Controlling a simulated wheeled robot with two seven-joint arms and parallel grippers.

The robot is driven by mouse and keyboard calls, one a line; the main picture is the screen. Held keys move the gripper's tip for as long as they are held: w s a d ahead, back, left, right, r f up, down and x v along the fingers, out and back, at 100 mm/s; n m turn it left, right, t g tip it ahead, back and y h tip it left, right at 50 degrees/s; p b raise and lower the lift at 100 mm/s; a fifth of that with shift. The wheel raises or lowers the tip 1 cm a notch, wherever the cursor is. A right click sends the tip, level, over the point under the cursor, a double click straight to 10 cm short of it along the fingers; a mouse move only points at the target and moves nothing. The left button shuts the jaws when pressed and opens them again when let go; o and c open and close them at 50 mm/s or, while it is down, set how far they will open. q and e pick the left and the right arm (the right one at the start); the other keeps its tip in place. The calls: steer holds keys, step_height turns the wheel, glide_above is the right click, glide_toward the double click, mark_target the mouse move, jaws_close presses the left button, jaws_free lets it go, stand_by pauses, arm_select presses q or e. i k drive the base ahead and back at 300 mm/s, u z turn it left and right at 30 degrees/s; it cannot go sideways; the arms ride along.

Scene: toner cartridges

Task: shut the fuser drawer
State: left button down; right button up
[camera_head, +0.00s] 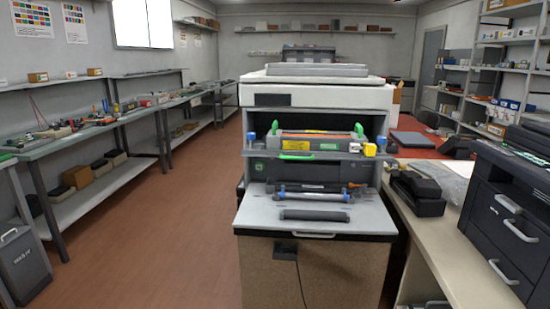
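A white and grey printer (330,94) stands in the middle with its front open. Inside, a grey tray-like drawer (345,157), which looks like the fuser drawer, sticks out of the opening. It carries a dark unit with a yellow label (295,145) and green handles (294,157). Blue knobs and a small yellow block (369,150) sit near its ends. Below it, a grey front flap (258,213) lies folded down, with a dark bar on it and a blue-ended roller (310,194) behind the bar. Neither of my grippers shows in this view.
A bench (445,240) on the right holds a black device (415,190) and a dark printer (515,210). Long shelves with parts (85,127) line the left wall. The brown floor (150,230) left of the printer is clear.

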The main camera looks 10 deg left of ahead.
mark_target(300, 156)
steer(key=z, duration=0.1)
steer(key=i, duration=0.9)
steer(key=u, duration=0.4)
